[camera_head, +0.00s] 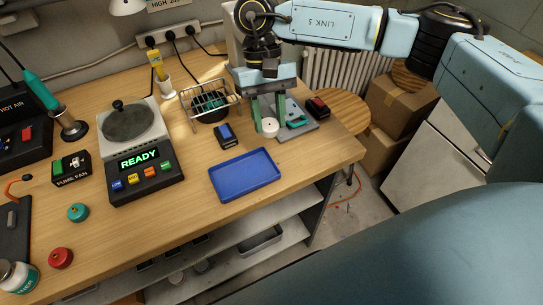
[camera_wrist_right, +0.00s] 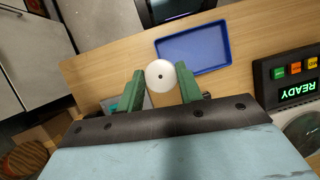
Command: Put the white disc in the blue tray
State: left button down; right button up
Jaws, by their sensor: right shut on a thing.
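The white disc (camera_head: 270,126) is between the green fingers of my right gripper (camera_head: 269,117), above the bench near its back right. The blue tray (camera_head: 245,192) lies empty near the front edge of the bench, in front of the gripper. It also shows in the right wrist view (camera_wrist_right: 222,64), beyond the disc. My left gripper is not in view.
A wire basket (camera_head: 208,102) stands left of the right gripper. A device reading READY (camera_head: 140,160) stands left of the tray. A grey plate with a teal part (camera_head: 297,122) lies right of the gripper.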

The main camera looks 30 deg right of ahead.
jog(key=a+m+y+p, duration=0.1)
jog(key=a+m, duration=0.1)
jog(key=s+a+m+p, duration=0.1)
jog(key=m+p, duration=0.1)
jog(key=a+f+m+y+p, duration=0.1)
jog(key=a+m+p, duration=0.1)
jog(key=m, duration=0.1)
jog(key=shift+s+a+t+y, duration=0.3)
jog(key=shift+s+a+t, duration=0.05)
jog(key=shift+t, duration=0.05)
jog(key=f+m+t+p, duration=0.1)
jog(key=m+p, duration=0.1)
jog(key=m, duration=0.2)
jog(key=f+m+t+y+p, duration=0.1)
jog(key=f+m+t+p, duration=0.1)
jog(key=m, duration=0.3)
jog(key=a+f+m+t+p, duration=0.1)
jog(key=m+t+p, duration=0.1)
jog(key=m+p, duration=0.1)
jog(key=shift+s+a+f+m, duration=0.1)
jog(key=shift+s+f+m, duration=0.15)
jog(key=shift+m, duration=0.65)
notch_tip(320, 180, down, 5)
jog(key=shift+w+r, duration=0.1)
jog(key=shift+r, duration=0.05)
jog(key=shift+f, duration=0.2)
jog(key=o, duration=0.8)
jog(key=shift+c, duration=0.2)
